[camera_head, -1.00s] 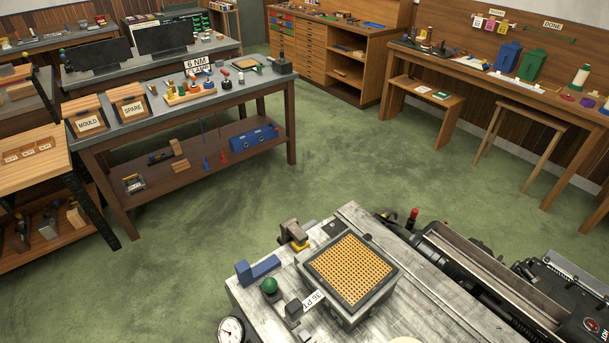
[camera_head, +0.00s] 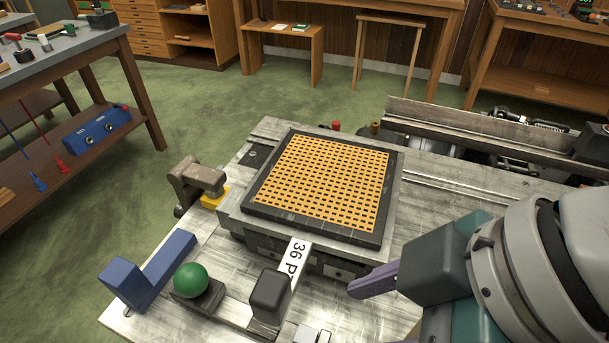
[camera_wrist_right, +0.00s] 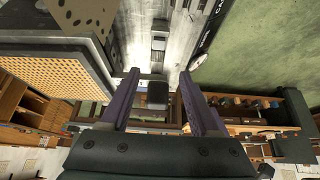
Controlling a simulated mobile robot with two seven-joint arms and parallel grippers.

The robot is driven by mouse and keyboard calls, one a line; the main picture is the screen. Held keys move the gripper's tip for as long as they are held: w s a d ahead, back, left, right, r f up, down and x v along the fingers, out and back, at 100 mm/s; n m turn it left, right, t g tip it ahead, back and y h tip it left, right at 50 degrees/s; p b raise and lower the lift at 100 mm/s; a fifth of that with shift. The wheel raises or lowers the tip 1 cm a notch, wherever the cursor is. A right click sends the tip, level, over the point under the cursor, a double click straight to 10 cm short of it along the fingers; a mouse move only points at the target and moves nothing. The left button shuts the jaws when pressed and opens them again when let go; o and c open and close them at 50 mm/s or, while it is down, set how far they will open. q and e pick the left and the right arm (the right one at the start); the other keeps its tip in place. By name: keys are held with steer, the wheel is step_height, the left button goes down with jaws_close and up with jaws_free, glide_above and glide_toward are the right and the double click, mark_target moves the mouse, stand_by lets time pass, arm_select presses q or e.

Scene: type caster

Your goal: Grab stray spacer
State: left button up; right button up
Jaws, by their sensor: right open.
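I cannot pick out a stray spacer for certain in either view. The square matrix case (camera_head: 322,184), with an orange face full of small dark holes in a dark frame, sits on the grey metal machine bed. A "36 PT" label (camera_head: 297,259) is at its front edge. My right gripper (camera_head: 373,282), with purple fingers, is low at the right, beside the case's near corner. In the right wrist view the gripper (camera_wrist_right: 158,74) is open, and a dark block (camera_wrist_right: 157,95) shows between its fingers, apparently beyond them. The case fills the upper left there. My left gripper is not in view.
A green ball knob (camera_head: 191,280), a dark block handle (camera_head: 269,296) and a blue angled block (camera_head: 148,270) stand on the bed's near left. A brown clamp-like part (camera_head: 196,183) is at its left edge. A long metal rail (camera_head: 470,130) runs behind.

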mark_target(306, 335)
steer(key=x, duration=0.3)
steer(key=b+x, duration=0.1)
steer(key=x, duration=0.3)
steer(key=d+x, duration=0.1)
steer(key=x, duration=0.3)
steer(key=shift+d+f, duration=0.1)
steer(key=shift+f, duration=0.15)
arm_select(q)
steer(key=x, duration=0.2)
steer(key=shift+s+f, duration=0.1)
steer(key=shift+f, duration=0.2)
arm_select(e)
steer(key=shift+s, duration=0.1)
steer(key=shift+c, duration=0.3)
jaws_close()
